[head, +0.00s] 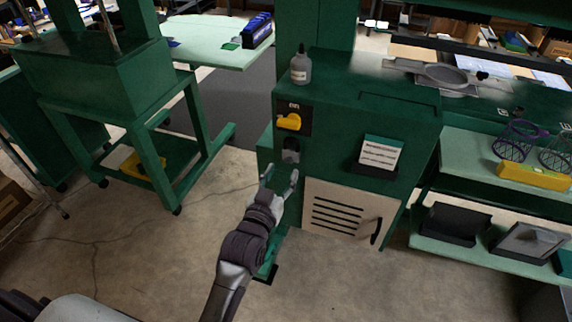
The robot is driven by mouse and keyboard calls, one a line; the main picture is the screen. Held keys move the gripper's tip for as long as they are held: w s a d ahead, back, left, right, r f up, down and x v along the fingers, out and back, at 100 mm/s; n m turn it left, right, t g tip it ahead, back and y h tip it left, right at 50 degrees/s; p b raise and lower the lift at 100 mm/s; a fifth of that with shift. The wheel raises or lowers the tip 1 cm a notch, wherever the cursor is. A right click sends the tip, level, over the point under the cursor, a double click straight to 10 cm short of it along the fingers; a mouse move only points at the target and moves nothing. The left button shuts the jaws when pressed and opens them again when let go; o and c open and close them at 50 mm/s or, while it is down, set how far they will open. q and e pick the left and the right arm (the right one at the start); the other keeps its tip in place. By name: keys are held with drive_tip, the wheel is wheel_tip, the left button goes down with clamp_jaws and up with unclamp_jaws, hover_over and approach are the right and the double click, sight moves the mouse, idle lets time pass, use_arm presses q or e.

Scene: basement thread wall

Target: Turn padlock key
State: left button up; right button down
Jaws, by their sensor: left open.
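A small grey padlock (290,151) hangs on the front of a green machine cabinet (335,110), just below a yellow rotary switch (289,122) on a dark plate. The padlock is small in view, and I cannot make out its key. My left gripper (281,179) is open and empty, its two fingers spread and pointing up, just below the padlock. The fingertips look apart from the padlock, though the depth between them is hard to tell. My right gripper is not in view.
A cream vented door (345,213) with a dark handle is right of my left gripper. A card holder (380,155) sits above it. A bottle (301,66) stands on the cabinet top. Shelves (490,177) stand at right, a green press stand (105,85) at left. Floor between is clear.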

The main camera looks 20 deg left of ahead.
sight(288, 161)
use_arm(q)
drive_tip(key=w, duration=0.3)
drive_tip(key=shift+w, duration=0.3)
drive_tip(key=shift+d, duration=0.1)
clamp_jaws()
